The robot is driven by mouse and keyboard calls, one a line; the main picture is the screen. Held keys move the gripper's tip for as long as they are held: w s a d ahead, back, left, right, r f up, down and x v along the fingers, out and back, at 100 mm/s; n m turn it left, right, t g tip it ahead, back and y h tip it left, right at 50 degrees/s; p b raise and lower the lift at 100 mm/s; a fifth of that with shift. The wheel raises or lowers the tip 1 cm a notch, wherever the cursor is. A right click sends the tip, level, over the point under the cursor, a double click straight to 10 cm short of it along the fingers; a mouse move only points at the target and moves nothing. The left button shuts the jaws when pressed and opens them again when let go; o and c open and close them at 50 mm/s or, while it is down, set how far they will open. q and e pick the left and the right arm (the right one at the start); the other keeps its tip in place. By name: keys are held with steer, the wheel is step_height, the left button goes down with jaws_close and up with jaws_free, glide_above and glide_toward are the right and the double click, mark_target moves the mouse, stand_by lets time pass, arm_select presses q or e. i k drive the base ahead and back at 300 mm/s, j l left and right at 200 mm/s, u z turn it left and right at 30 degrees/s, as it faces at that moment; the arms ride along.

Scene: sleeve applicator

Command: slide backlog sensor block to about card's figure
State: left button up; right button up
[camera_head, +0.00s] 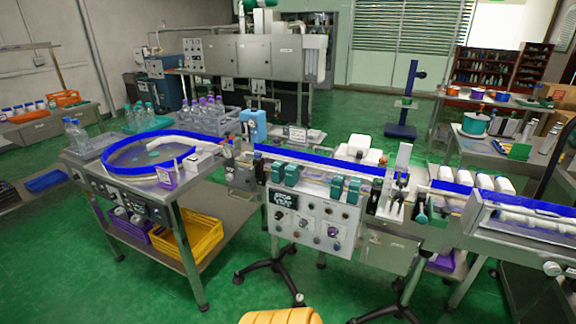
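A sleeve applicator line stands in the middle, with a conveyor edged by a blue rail (318,159) and a control panel (312,218) below. Several small teal blocks sit along its front edge, one pair at the left (291,174) and one pair at the right (353,190). I cannot tell which block is the backlog sensor block. A small white card (165,177) with a purple edge stands at the front of the round table. A white placard (298,133) stands behind the conveyor. Writing on both is too small to read. Neither gripper is in view.
A round accumulation table (148,150) with a blue rim stands at the left, a yellow crate (190,240) on its lower shelf. A light blue box (253,126) stands behind the junction. White bottles (484,182) line the right conveyor.

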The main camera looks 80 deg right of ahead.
mark_target(401, 182)
steer(key=z, duration=3.6)
